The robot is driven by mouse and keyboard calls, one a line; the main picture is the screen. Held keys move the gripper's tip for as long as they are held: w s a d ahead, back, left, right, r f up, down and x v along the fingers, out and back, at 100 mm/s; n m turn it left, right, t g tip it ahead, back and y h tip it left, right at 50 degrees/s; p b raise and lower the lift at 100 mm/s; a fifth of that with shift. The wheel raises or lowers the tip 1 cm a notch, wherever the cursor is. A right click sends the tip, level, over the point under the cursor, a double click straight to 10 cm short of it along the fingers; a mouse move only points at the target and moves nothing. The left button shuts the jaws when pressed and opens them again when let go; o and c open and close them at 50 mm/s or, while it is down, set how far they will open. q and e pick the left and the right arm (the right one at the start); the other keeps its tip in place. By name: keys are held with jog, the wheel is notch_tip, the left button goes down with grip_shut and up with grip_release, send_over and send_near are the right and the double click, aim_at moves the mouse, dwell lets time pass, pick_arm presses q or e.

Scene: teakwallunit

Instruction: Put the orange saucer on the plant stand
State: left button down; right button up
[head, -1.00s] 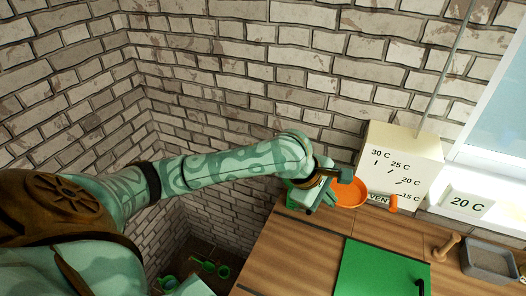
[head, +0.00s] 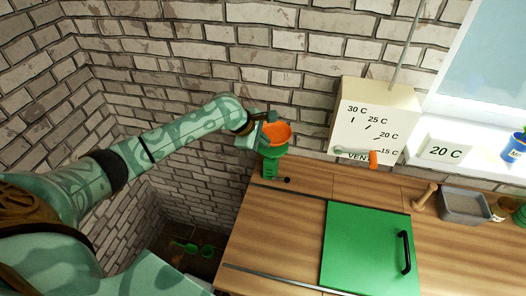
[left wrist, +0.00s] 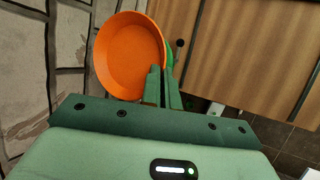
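The orange saucer (head: 277,132) is held tilted in my left gripper (head: 266,118), above a green stand on the counter. In the left wrist view the saucer (left wrist: 128,55) lies left of the fingers (left wrist: 163,88), its rim at the close-set fingertips. The green stand (head: 270,167), which looks like the plant stand, is at the counter's back left corner. The saucer and gripper partly cover its top. I cannot tell whether saucer and stand touch. A bit of green shows behind the fingers in the left wrist view. My right gripper is not in view.
The brick wall (head: 180,60) is close behind the stand. A cream vent box (head: 375,115) stands to the right. A green panel with a black handle (head: 365,245) lies on the wooden counter (head: 275,225). A grey tray (head: 465,206) and a wooden peg (head: 424,197) are farther right.

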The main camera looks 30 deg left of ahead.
pick_arm(q)
jog(key=f, duration=0.2)
jog(key=f+b, duration=0.1)
jog(key=f, duration=0.1)
jog(key=shift+w+a+f, duration=0.1)
jog(key=shift+w+a, duration=0.2)
jog(key=shift+a, duration=0.05)
jog(key=shift+d, duration=0.1)
jog(key=c, duration=1.7)
grip_release()
jog(key=p+v, duration=0.3)
jog(key=v, duration=0.9)
jog(key=shift+s, duration=0.1)
